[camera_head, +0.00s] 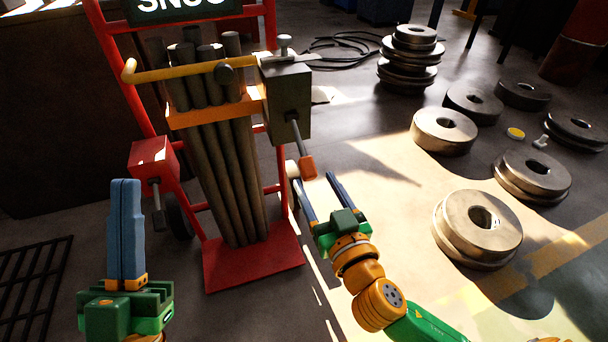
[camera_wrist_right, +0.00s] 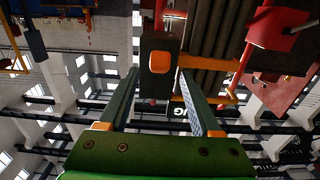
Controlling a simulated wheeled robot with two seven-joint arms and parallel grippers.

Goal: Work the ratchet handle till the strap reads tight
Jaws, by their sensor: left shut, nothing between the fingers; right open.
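The ratchet handle is a thin grey lever with an orange grip (camera_head: 308,167), hanging down from a grey box (camera_head: 287,98) on the right of a red hand truck. My right gripper (camera_head: 316,184) is open just below the grip. In the right wrist view the grip (camera_wrist_right: 160,62) shows end-on, in line with the gap between the fingertips (camera_wrist_right: 158,78); I cannot tell whether they touch it. An orange strap (camera_head: 208,113) crosses a bundle of dark bars (camera_head: 225,175). The sign (camera_head: 180,8) appears to read SNUG, cut off at the top. My left gripper (camera_head: 125,184) is shut and empty at lower left.
The red hand truck (camera_head: 250,258) holds the bars. A red box (camera_head: 153,160) with a hanging lever is on its left, and a yellow bar (camera_head: 185,73) crosses it. Several metal rollers (camera_head: 478,228) lie on the floor at right. A dark grate (camera_head: 35,285) is at lower left.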

